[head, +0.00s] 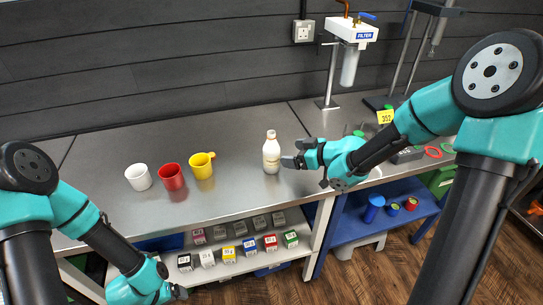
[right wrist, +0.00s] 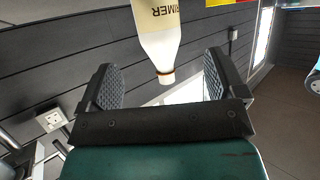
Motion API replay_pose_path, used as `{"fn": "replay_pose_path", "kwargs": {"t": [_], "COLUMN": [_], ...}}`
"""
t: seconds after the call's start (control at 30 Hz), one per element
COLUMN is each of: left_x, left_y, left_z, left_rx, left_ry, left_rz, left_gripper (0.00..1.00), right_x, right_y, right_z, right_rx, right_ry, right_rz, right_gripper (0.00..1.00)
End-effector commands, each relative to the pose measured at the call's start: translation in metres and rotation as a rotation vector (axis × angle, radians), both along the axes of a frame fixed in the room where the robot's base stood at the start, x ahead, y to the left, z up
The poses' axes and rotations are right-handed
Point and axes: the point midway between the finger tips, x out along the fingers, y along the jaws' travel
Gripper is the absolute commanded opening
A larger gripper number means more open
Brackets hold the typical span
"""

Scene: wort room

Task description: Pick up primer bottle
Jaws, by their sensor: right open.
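The primer bottle (head: 271,153) is cream-white with a pale cap. It stands upright on the steel bench, left of my right gripper (head: 294,155). In the right wrist view the bottle (right wrist: 159,35) appears upside down, with "RIMER" readable on its label. There it lies between the lines of the two spread fingers, mostly beyond their tips. My right gripper is open and empty, close to the bottle. My left gripper (head: 178,292) is low at the bottom of the head view, below the bench front. Its jaw opening is too small to judge.
A white cup (head: 138,177), a red cup (head: 171,177) and a yellow mug (head: 202,165) stand left of the bottle. A filter unit (head: 354,33) stands behind it. Small coloured boxes line a shelf (head: 215,274) below. The bench (head: 235,191) is clear in front of the bottle.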

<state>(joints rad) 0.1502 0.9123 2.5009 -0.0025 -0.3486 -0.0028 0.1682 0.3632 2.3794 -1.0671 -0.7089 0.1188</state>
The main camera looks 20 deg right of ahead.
Motion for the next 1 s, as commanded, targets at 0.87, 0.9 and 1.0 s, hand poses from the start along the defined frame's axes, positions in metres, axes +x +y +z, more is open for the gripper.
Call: {"fn": "replay_pose_path", "kwargs": {"t": [0.87,0.9,1.0], "left_x": [0.000,0.000,0.000], "left_y": [0.000,0.000,0.000], "left_z": [0.000,0.000,0.000], "left_rx": [0.000,0.000,0.000], "left_ry": [0.000,0.000,0.000], "left_rz": [0.000,0.000,0.000], "left_gripper": [0.89,0.89,0.89], "right_x": [0.041,0.045,0.054], "right_y": [0.038,0.041,0.049], "right_z": [-0.024,-0.026,-0.031], "right_rx": [0.000,0.000,0.001], "right_ry": [0.000,0.000,0.001], "right_rz": [0.002,0.002,0.002], "right_gripper": [0.89,0.89,0.89]}}
